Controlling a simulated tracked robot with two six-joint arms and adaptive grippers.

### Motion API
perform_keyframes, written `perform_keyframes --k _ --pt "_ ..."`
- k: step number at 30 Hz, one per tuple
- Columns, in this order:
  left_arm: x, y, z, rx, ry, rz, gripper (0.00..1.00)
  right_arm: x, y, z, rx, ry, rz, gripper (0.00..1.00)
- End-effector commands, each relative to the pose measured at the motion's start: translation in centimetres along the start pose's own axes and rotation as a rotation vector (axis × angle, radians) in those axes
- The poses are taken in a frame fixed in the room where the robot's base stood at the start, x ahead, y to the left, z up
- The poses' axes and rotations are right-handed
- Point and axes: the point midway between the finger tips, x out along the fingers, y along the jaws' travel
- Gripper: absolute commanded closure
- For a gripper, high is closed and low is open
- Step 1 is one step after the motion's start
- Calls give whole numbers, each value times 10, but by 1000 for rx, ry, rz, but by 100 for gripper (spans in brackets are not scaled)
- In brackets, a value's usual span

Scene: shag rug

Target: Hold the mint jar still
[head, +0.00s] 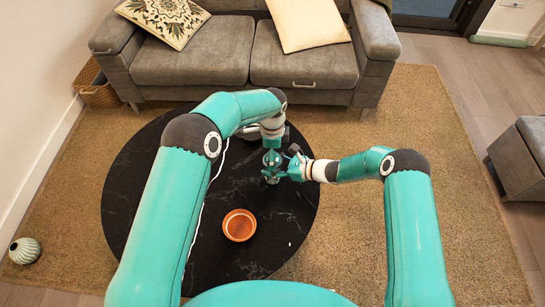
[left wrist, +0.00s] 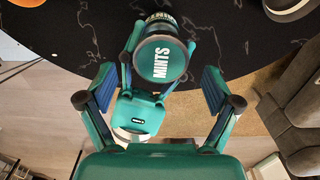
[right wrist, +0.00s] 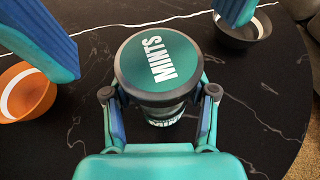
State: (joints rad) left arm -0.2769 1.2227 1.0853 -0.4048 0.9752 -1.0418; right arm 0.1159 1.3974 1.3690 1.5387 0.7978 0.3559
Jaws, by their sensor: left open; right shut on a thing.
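The mint jar (head: 271,161) is upright over the black table, with a teal lid reading MINTS and a dark rim. The lid also shows in the left wrist view (left wrist: 160,60) and the right wrist view (right wrist: 158,66). My right gripper (head: 289,167) is shut on the jar's body below the lid, one finger on each side. My left gripper (left wrist: 158,88) is open above the jar, its fingers spread wide of the lid and apart from it. I cannot tell whether the jar's base touches the table.
An orange bowl (head: 239,225) stands nearer me on the black round table (head: 140,190). A dark bowl (right wrist: 240,38) sits on the jar's far side, mostly hidden in the head view. A grey sofa (head: 196,58) is behind the table. The table's left part is clear.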

Motion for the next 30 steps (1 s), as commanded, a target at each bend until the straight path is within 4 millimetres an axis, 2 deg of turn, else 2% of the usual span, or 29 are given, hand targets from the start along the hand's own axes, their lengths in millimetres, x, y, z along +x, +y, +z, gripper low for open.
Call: perform_keyframes --k 4,5,8,12,15,20,30 --pt "-17 0 -1 1 1 0 10 0 0 0 0 1 -1 100" --pt "-19 0 -1 1 1 0 15 0 0 0 0 1 -1 100" --pt "-28 0 -1 0 0 -1 15 0 0 0 0 1 -1 100" --pt "-49 -1 0 -1 0 -2 15 0 0 0 0 1 -1 100" --pt "-53 0 0 -1 -2 1 15 0 0 0 0 1 -1 100" --pt "-39 1 0 -1 -3 4 15 0 0 0 0 0 -1 100" --pt "9 1 0 -1 -2 3 15 0 0 0 -1 0 -1 100"
